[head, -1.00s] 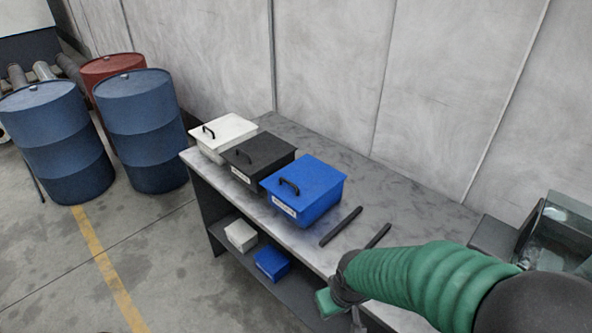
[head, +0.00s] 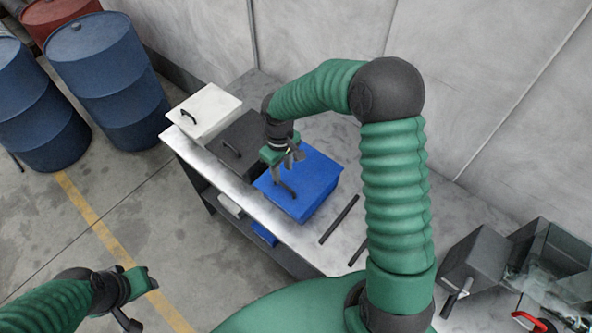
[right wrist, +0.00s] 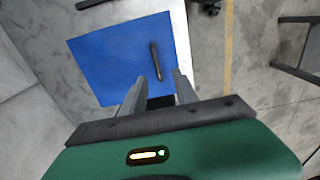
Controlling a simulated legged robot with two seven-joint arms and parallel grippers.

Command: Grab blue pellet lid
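The blue lid (head: 312,172) sits on the blue box near the middle of the table. Its dark bar handle (head: 285,187) is on the side facing the aisle. My right gripper (head: 279,178) is over this lid, pointing down at the handle. In the right wrist view, the lid (right wrist: 105,62) and handle (right wrist: 155,60) are in front of the fingers (right wrist: 157,84). These are spread apart, with the handle's near end showing toward the gap; I cannot tell whether they touch. My left gripper (head: 148,279) is low at left, away from the table, and its opening is unclear.
A black-lidded box (head: 238,146) and a white-lidded box (head: 205,108) stand in a row beside the blue one. Dark bars (head: 339,219) lie right of it. A grey bin (head: 473,258) is at the right. Blue barrels (head: 108,82) stand on the floor at left.

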